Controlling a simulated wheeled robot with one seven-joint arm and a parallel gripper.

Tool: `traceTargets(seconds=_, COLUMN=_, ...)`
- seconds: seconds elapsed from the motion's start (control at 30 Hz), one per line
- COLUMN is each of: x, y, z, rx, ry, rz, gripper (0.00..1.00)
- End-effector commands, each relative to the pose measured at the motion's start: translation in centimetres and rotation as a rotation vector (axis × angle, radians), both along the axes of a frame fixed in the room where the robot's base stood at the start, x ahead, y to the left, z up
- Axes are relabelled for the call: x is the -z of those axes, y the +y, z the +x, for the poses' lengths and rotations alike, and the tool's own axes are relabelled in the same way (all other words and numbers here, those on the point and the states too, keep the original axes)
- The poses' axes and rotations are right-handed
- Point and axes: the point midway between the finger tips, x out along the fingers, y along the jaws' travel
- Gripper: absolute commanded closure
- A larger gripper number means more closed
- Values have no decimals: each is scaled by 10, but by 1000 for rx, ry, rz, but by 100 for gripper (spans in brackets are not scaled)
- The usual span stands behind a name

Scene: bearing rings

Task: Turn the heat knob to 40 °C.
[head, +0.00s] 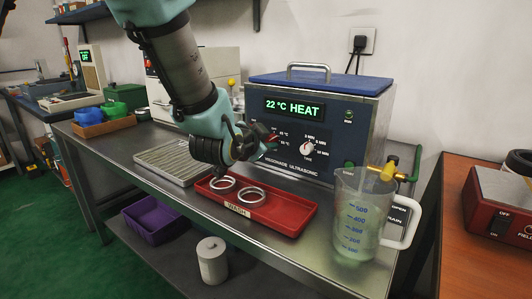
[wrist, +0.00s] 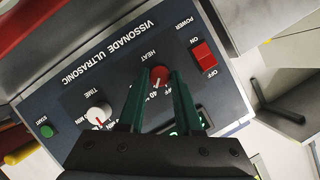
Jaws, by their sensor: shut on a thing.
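The ultrasonic bath (head: 335,120) stands on the steel bench, its green display (head: 292,107) reading "22 °C HEAT". The red heat knob (wrist: 160,76) shows in the wrist view under the word HEAT, printed upside down there. My gripper (wrist: 157,74) is shut on the knob, with one green finger on each side of it. A pale mark on the knob points down in the wrist view, towards the "40" print; the fingers hide part of the scale. In the head view my gripper (head: 270,141) reaches the panel from the left and largely hides the knob.
The white time knob (wrist: 98,116) and red power switch (wrist: 203,56) flank the heat knob. Below the panel lies a red wash tray (head: 284,217) with metal rings (head: 251,194). A measuring jug (head: 352,220) stands at the right by a brass tap (head: 386,173).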

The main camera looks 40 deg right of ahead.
Motion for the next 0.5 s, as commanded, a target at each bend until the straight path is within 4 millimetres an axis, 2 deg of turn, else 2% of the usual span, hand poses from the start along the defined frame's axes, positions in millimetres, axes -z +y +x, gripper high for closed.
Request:
traceTargets(seconds=0.2, x=2, y=-1, z=-2, rx=3, ry=-108, rz=29, gripper=100)
traceTargets(seconds=0.5, x=1, y=0, z=-2, rx=2, ry=-172, rz=46, gripper=100)
